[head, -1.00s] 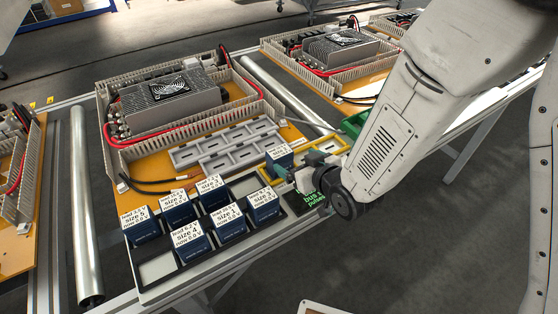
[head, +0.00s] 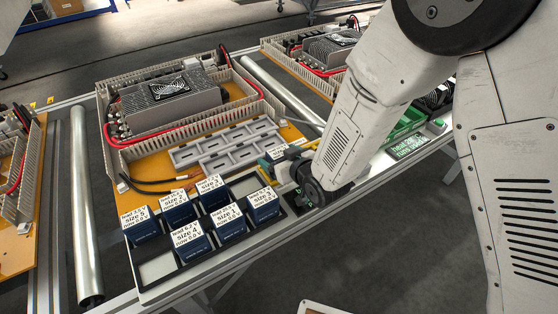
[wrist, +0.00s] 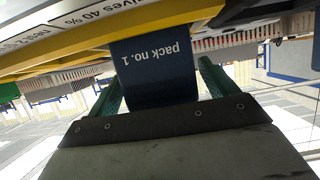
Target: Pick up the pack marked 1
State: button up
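In the wrist view a dark blue pack (wrist: 155,80) reads "pack no. 1", upside down. My gripper (wrist: 161,72) has its two green fingers on either side of that pack. A narrow gap shows at the right finger; the left finger lies close to the pack's edge, and I cannot tell if it touches. In the head view my gripper (head: 292,166) is at the yellow tray, right of the grey slotted holder. Only the pale top of a pack (head: 276,152) shows there, the rest hidden behind my gripper.
A black tray (head: 158,268) at the front holds several blue packs with size labels (head: 230,213). A grey slotted holder (head: 225,158) lies behind it. A finned power unit (head: 172,103) stands within the wiring duct. A green lit display (head: 408,145) is on the right.

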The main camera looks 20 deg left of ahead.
jog(key=c, duration=1.1)
jog(key=shift+o, duration=0.2)
jog(key=shift+r, duration=0.15)
